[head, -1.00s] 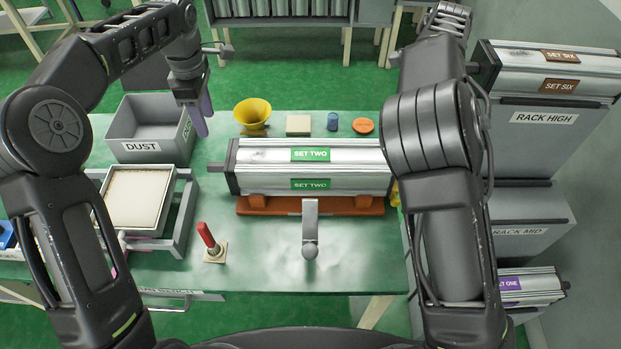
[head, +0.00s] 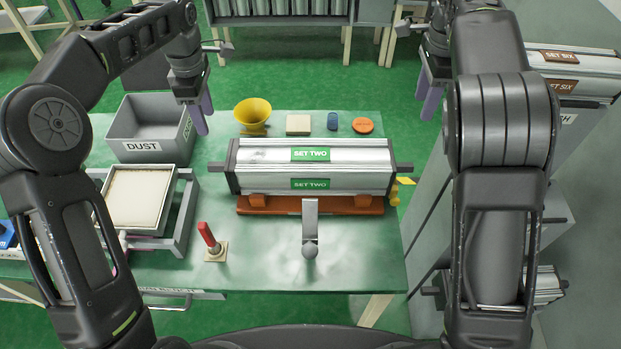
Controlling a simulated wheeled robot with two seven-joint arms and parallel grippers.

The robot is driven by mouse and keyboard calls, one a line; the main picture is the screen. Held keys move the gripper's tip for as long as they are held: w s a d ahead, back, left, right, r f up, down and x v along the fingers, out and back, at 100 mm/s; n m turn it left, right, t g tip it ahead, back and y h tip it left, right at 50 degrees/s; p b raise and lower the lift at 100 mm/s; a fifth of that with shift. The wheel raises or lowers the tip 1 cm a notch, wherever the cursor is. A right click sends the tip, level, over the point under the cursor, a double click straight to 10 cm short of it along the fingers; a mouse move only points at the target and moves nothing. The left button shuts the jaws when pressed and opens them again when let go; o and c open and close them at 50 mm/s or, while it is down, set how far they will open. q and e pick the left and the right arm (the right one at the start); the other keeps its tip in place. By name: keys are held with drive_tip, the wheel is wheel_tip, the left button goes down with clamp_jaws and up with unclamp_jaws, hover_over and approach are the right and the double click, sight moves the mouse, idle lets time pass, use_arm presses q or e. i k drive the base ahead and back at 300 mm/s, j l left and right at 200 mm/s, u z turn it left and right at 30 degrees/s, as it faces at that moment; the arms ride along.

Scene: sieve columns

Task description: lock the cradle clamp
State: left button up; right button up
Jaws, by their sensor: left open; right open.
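A silver column (head: 270,171) with green SET TWO labels lies across an orange-brown cradle (head: 348,209) on the green bench. A grey clamp lever (head: 310,232) with a round knob stands at the cradle's front middle, its knob end toward me. A yellow piece (head: 404,181) shows at the cradle's right end. My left gripper (head: 200,120) is open and empty above the bench, right of the DUST bin. My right gripper (head: 430,100) is open and empty beyond the bench's back right corner, well away from the lever. My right forearm partly hides the rack.
A DUST bin (head: 130,149), a framed tray (head: 180,232) and a red-handled switch (head: 208,237) stand left of the column. A yellow funnel (head: 252,112), a pale block, a blue cylinder and an orange disc (head: 363,126) sit behind it. A grey rack (head: 440,205) stands right.

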sight(309, 207)
drive_tip(key=k, duration=1.5)
